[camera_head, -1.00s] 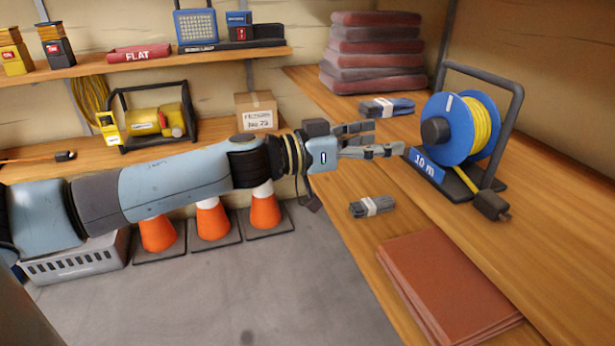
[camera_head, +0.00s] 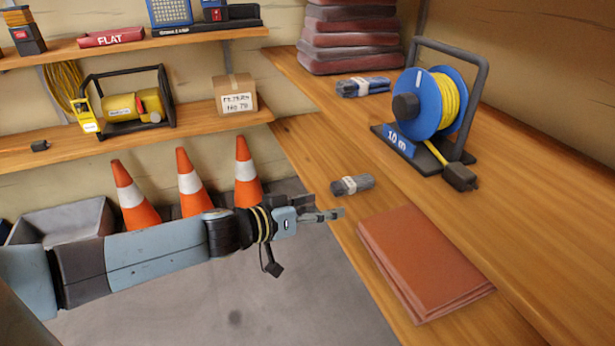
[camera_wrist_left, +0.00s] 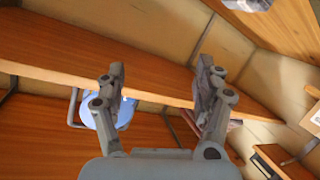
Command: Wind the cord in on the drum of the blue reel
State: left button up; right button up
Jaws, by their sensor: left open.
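The blue reel (camera_head: 416,122) stands upright in its dark frame on the bench at the right. Yellow cord (camera_head: 449,103) is wound on its drum, and a short end runs down to a black plug (camera_head: 460,178) on the bench. A dark knob (camera_head: 405,106) sits on the near face. My left gripper (camera_head: 338,215) is open and empty, low beside the bench's left edge, well apart from the reel. In the left wrist view its two fingers (camera_wrist_left: 160,82) are spread, with a blue round part, likely the reel (camera_wrist_left: 106,112), behind the left finger. My right gripper is out of view.
A grey strapped bundle (camera_head: 352,185) and a stack of reddish-brown sheets (camera_head: 425,260) lie on the bench near my gripper. Orange cones (camera_head: 190,185) stand on the floor to the left.

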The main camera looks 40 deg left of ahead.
pick_arm(q)
jog(key=s+f+n+g+y, duration=0.1)
jog(key=s+f, duration=0.3)
jog(key=f, duration=0.4)
jog(key=shift+s+g+y, duration=0.15)
jog(key=shift+g+y, duration=0.25)
jog(key=s+d+f+n+g+y, duration=0.15)
jog(key=s+f+g, duration=0.45)
jog(key=s+f, duration=1.35)
jog(key=s+d+f+m+g, duration=0.2)
jog(key=s+f+g, duration=0.1)
jog(key=s, duration=0.7)
jog(key=s+d+f+m+g, duration=0.1)
jog(key=s+f+m+g, duration=0.2)
jog(key=s, duration=0.8)
jog(key=shift+s+d, duration=0.25)
jog(key=shift+d, duration=0.15)
jog(key=shift+m, duration=0.25)
